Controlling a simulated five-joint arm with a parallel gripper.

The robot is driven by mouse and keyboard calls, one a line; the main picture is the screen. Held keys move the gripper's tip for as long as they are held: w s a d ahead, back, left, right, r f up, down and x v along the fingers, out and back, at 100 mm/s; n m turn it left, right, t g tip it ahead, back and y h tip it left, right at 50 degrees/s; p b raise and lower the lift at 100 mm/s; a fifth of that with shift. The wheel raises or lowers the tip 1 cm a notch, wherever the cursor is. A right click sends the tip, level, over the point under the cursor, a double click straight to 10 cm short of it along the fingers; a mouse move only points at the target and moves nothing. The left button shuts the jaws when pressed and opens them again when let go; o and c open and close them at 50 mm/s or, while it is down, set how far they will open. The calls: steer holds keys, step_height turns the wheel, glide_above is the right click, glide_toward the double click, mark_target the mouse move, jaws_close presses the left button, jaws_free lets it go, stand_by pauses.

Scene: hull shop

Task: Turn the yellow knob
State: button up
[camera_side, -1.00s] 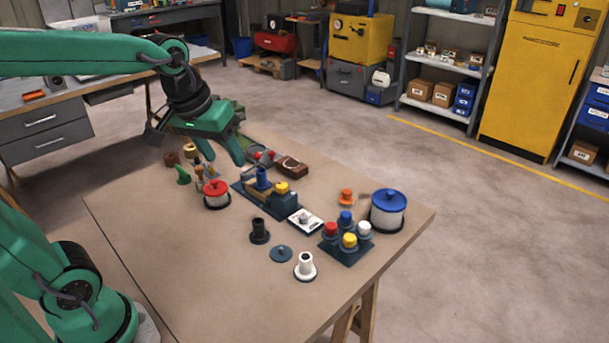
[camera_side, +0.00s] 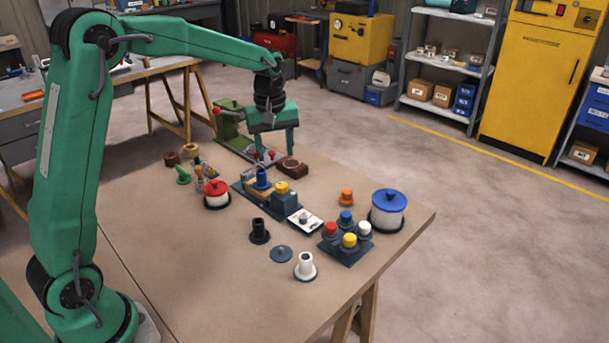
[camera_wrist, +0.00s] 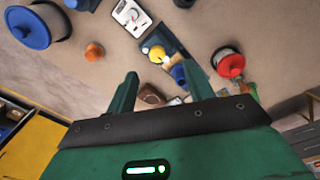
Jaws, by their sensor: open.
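A yellow knob (camera_side: 282,187) sits on top of a dark blue block on a long base near the middle of the table. It also shows in the wrist view (camera_wrist: 156,53), just beyond and between my fingertips. A second yellow knob (camera_side: 349,240) stands on a dark square base with a red, a blue and a white one. My gripper (camera_side: 273,152) points down above the back part of the table, behind the block and apart from both yellow knobs. Its fingers are apart and empty, as the wrist view also shows (camera_wrist: 160,72).
A blue post (camera_side: 262,178) stands on the same long base. A white plate with a dial (camera_side: 305,220), a red-lidded pot (camera_side: 216,194), a blue-lidded pot (camera_side: 388,211) and an orange piece (camera_side: 346,197) are nearby. A green vise-like tool (camera_side: 231,125) stands at the back edge.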

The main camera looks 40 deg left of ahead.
mark_target(282, 185)
steer(key=shift+n+g, duration=0.3)
steer(key=shift+n, duration=0.6)
steer(key=shift+w+a+f, duration=0.2)
steer(key=shift+w+f, duration=0.25)
steer(key=shift+f, duration=0.15)
steer(key=shift+w+a+f, duration=0.25)
steer(key=shift+w+f, duration=0.2)
steer(key=shift+f, duration=0.2)
steer(key=shift+w+a+f, duration=0.2)
steer(key=shift+w+f, duration=0.25)
steer(key=shift+f, duration=0.15)
steer(key=shift+f, duration=0.1)
steer(key=shift+f, duration=3.8)
steer(key=c, duration=1)
